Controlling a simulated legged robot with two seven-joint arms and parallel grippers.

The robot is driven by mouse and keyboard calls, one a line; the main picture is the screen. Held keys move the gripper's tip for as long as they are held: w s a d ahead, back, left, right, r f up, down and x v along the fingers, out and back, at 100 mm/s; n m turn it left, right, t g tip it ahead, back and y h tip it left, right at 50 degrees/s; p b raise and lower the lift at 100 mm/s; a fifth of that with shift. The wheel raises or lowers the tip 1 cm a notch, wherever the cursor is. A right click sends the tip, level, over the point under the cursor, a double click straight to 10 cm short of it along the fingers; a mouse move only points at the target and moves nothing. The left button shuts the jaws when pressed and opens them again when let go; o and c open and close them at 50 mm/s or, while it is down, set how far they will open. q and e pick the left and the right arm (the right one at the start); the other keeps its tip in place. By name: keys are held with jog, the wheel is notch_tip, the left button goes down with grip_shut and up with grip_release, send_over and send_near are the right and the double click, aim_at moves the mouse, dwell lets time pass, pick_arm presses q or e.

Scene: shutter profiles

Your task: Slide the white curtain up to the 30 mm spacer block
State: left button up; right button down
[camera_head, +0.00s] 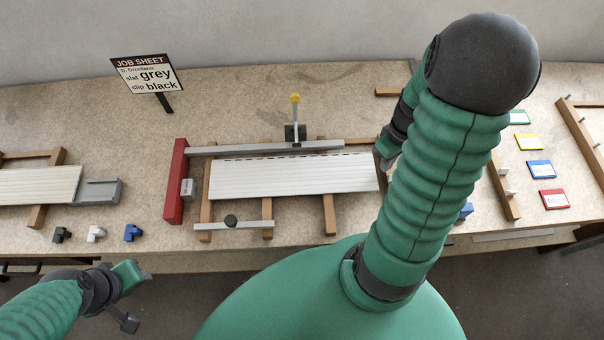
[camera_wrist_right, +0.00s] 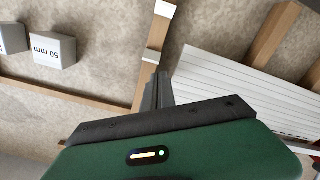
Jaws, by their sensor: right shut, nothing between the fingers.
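The white curtain (camera_head: 290,176), a slatted panel, lies on wooden bars in the middle of the bench; part of it shows in the wrist view (camera_wrist_right: 235,82). A small grey labelled block (camera_head: 187,188) sits against the red stop (camera_head: 175,185), left of the curtain with a small gap between them; its label is too small to read. My right gripper (camera_head: 387,163) is shut and empty by the curtain's right end, also in the wrist view (camera_wrist_right: 158,90); I cannot tell whether they touch. My left gripper (camera_head: 138,294) is open and empty in front of the bench.
A metal rail (camera_head: 265,149) with a yellow-tipped upright clamp (camera_head: 295,115) runs behind the curtain. A shorter rail (camera_head: 233,225) lies in front. A block marked 50 mm (camera_wrist_right: 52,50) stands beyond my right gripper. The job sheet sign (camera_head: 147,75) reads slat grey, clip black.

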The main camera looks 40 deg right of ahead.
aim_at(370, 171)
jog(key=shift+f+b, duration=0.6)
jog(key=shift+f, duration=0.25)
jog(key=shift+w+a+p, duration=0.4)
jog(key=shift+w+a, duration=0.4)
jog(key=shift+a, duration=0.3)
jog(key=shift+w+a+p, duration=0.35)
jog(key=shift+w+a, duration=0.4)
jog(key=shift+a, duration=0.35)
dwell(1.3)
dwell(0.4)
jog(key=shift+s+d, duration=0.45)
jog(key=shift+d, duration=0.2)
jog(key=shift+r, duration=0.1)
notch_tip(370, 171, up, 7)
jog(key=p, duration=0.6)
jog(key=shift+f, duration=0.35)
